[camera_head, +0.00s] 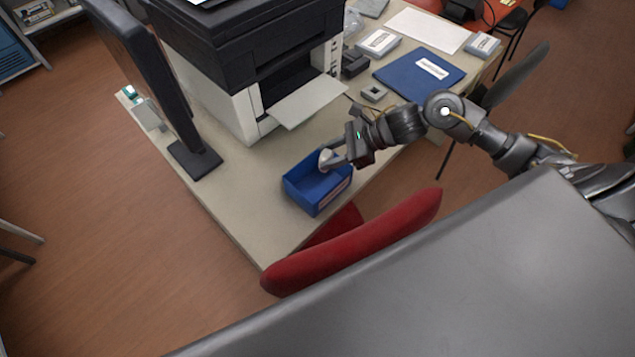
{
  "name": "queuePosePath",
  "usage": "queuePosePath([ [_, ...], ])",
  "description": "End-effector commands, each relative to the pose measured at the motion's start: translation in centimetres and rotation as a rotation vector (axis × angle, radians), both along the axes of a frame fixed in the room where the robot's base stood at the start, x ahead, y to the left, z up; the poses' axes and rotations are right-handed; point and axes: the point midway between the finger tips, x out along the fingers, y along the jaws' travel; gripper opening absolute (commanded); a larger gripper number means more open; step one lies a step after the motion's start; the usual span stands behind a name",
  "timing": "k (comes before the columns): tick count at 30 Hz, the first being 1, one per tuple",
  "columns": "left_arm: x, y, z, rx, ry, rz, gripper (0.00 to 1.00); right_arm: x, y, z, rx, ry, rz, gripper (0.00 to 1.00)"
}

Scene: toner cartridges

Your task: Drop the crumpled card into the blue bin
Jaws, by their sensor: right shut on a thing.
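The blue bin (318,193) stands on the beige desk near its front edge, with its open top facing up. My right gripper (330,160) reaches in from the right over the back part of the bin. It is shut on the crumpled card (324,157), a small whitish piece at the fingertips. The card is at or just above the bin's back rim; its exact height cannot be told. The fingers hide part of the card. My left gripper is not in view.
A printer (250,70) with its tray (306,101) out stands behind the bin. A monitor (150,75) is at left. A blue folder (408,84) and small boxes lie at the back right. A red chair (355,245) is against the desk's front.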

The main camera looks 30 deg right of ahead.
Motion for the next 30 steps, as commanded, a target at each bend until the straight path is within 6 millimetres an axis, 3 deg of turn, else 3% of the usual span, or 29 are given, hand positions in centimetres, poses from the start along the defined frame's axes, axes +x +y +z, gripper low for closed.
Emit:
queuePosePath([
  [3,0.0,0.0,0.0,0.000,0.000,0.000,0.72,0.0,0.0,0.0,0.000,0.000,0.000,0.18],
  [4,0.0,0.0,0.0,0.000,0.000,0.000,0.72,0.0,0.0,0.0,0.000,0.000,0.000,0.40],
  [10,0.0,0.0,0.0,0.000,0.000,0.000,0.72,0.0,0.0,0.0,0.000,0.000,0.000,0.64],
  [20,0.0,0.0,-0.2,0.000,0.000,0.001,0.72,-0.1,-0.4,0.2,-0.001,-0.001,0.000,0.64],
  [30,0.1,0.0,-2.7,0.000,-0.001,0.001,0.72,-2.3,-5.0,3.1,-0.007,0.000,-0.001,0.64],
])
